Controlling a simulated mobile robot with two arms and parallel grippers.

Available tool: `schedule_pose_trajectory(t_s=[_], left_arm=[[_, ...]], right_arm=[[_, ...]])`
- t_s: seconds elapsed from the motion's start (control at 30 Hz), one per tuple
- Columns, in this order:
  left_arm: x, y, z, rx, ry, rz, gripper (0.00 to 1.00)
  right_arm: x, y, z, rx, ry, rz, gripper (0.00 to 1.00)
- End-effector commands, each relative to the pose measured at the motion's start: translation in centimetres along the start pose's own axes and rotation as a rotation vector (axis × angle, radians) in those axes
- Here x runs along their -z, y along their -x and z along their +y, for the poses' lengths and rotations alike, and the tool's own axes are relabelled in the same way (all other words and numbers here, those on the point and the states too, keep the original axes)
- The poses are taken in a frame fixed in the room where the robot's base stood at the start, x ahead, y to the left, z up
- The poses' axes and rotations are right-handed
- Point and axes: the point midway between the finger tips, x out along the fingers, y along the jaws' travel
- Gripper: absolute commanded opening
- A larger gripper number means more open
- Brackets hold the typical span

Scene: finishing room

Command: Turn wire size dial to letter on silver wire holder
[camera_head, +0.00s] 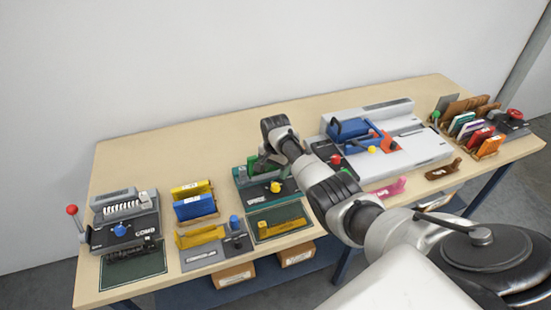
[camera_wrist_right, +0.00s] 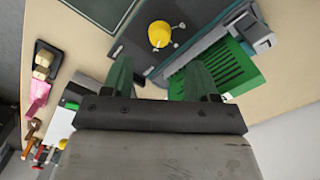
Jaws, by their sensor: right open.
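A green and dark binding machine (camera_head: 262,193) stands at the middle of the table, with a label too small to read surely. Its yellow dial (camera_head: 275,187) faces up on the front part; in the right wrist view the yellow dial (camera_wrist_right: 159,34) shows clearly, its setting unreadable. My right gripper (camera_head: 262,163) is above the back of this machine, partly hidden by its own wrist. In the right wrist view my right gripper (camera_wrist_right: 158,70) is open and empty, with the dial ahead of its fingertips, not between them. I cannot make out a silver wire holder or its letter. My left gripper is out of view.
A comb machine (camera_head: 122,235) with a blue knob and red-ended lever stands at left. Blue and yellow holders (camera_head: 194,208) sit beside it. A white machine (camera_head: 415,150) with a blue handle stands right. Racks of coloured pieces (camera_head: 470,130) fill the far right.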

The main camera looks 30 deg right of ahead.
Motion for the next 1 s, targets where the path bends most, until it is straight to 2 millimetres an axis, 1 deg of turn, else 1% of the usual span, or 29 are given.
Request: schedule_pose_trajectory(t_s=[0.03, 0.13, 0.3, 1.0], left_arm=[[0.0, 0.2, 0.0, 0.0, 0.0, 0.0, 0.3], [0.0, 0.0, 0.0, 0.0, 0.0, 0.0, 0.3], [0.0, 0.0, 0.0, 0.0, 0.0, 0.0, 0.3], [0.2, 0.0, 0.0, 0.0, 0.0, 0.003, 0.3]], right_arm=[[0.0, 0.8, 0.1, 0.001, 0.0, 0.002, 0.59], [0.0, 2.1, 0.0, 0.002, 0.0, 0.002, 0.59], [0.0, 3.3, 0.0, 0.0, 0.0, 0.0, 0.59], [0.0, 3.4, 0.0, -0.001, 0.0, 0.0, 0.59]])
